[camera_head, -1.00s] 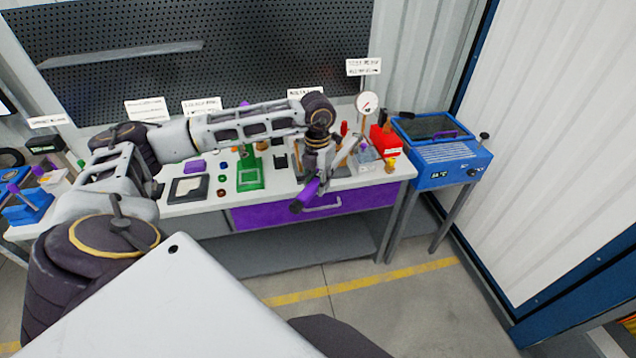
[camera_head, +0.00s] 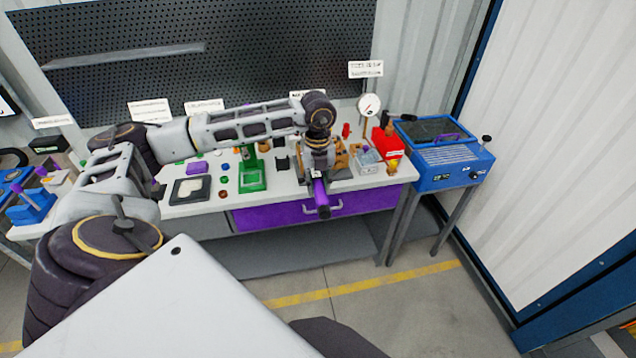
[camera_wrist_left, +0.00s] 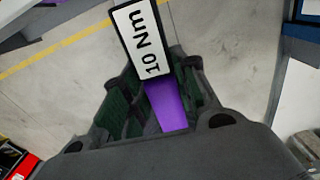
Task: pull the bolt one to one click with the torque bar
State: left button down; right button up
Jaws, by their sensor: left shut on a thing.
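My left gripper (camera_head: 319,172) is over the front edge of the bench, shut on the purple handle of the torque bar (camera_head: 321,193). The bar points out past the edge towards me, its dark end in front of the purple drawer. In the left wrist view the purple bar (camera_wrist_left: 168,106) lies between the green-padded fingers (camera_wrist_left: 158,100), with a white "10 Nm" tag (camera_wrist_left: 142,42) just beyond them. The bar's far end and bolt one are hidden behind my gripper and wrist, so I cannot tell whether they touch. My right gripper is not in view.
The white bench (camera_head: 215,208) carries a green stand (camera_head: 251,180), a dark framed tray (camera_head: 189,190), a round dial gauge (camera_head: 369,106) and a red box (camera_head: 385,143). A blue machine (camera_head: 446,158) stands at the right. The floor in front is clear.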

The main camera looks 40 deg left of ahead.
pick_arm(q)
jog(key=shift+n, duration=0.3)
jog(key=shift+d, duration=0.1)
dwell(0.4)
jog(key=shift+s+f+b, duration=0.1)
jog(key=shift+f+b, duration=0.05)
jog(key=shift+b, duration=0.2)
jog(key=shift+f+b, duration=1.8)
jog(key=shift+f, duration=0.55)
jog(key=shift+s+a+m+b, duration=0.35)
jog(key=shift+s+a+m, duration=0.05)
jog(key=shift+s+a, duration=0.25)
jog(key=shift+s+a, duration=0.1)
jog(key=shift+a, duration=0.05)
